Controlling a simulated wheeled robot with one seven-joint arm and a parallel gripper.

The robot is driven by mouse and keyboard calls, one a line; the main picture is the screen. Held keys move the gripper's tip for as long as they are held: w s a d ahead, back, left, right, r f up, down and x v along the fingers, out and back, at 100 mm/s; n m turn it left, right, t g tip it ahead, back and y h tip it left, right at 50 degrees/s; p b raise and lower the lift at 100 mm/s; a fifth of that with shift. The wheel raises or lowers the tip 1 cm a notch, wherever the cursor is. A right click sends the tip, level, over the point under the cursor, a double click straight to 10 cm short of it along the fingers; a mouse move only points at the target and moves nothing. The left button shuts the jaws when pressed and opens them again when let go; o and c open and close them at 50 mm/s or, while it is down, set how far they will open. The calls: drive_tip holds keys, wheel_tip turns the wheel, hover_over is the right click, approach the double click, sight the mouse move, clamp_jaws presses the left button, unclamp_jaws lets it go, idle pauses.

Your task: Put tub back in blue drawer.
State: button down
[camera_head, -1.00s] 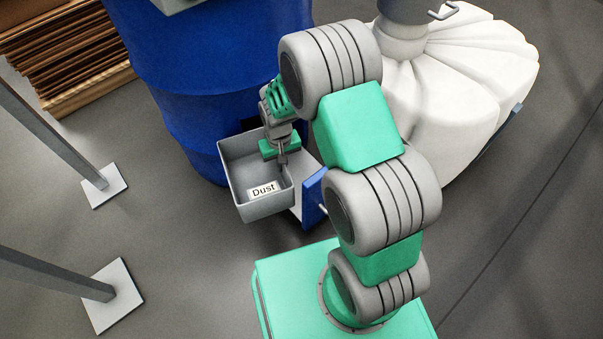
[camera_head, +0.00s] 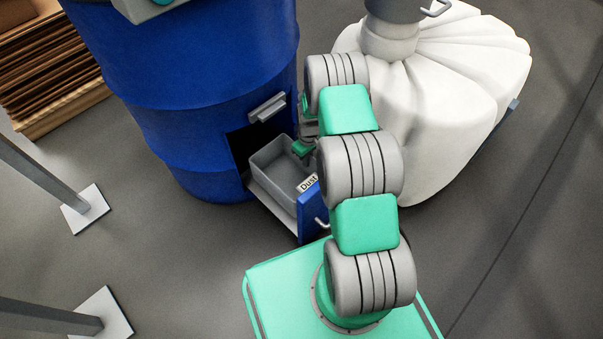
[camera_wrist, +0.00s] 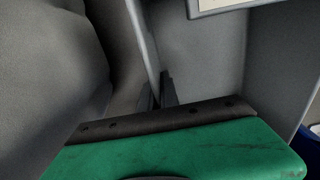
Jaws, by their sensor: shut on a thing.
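The grey tub (camera_head: 270,158) with a white "Dust" label sits in the pulled-out blue drawer (camera_head: 312,217) at the foot of the blue drum. It looks nearly level, between the drum opening and the drawer front. I cannot tell whether it rests fully on the drawer floor. My gripper (camera_head: 307,153) is at the tub's right wall, partly hidden by my arm. In the wrist view my gripper's dark fingers (camera_wrist: 161,92) are shut on the wall of the tub (camera_wrist: 205,60), with the label's edge at the top.
The blue drum (camera_head: 190,90) stands behind, with a dark opening and a grey handle (camera_head: 267,107) above it. A white bulging bag (camera_head: 450,100) is close on the right. Grey posts with foot plates (camera_head: 83,210) stand at left. Stacked cardboard (camera_head: 45,70) is at back left.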

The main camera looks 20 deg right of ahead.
sight(307, 171)
wheel_tip(307, 171, down, 4)
drive_tip(key=shift+f+b, duration=0.1)
drive_tip(key=shift+b, duration=0.7)
drive_tip(key=c, duration=1.6)
unclamp_jaws()
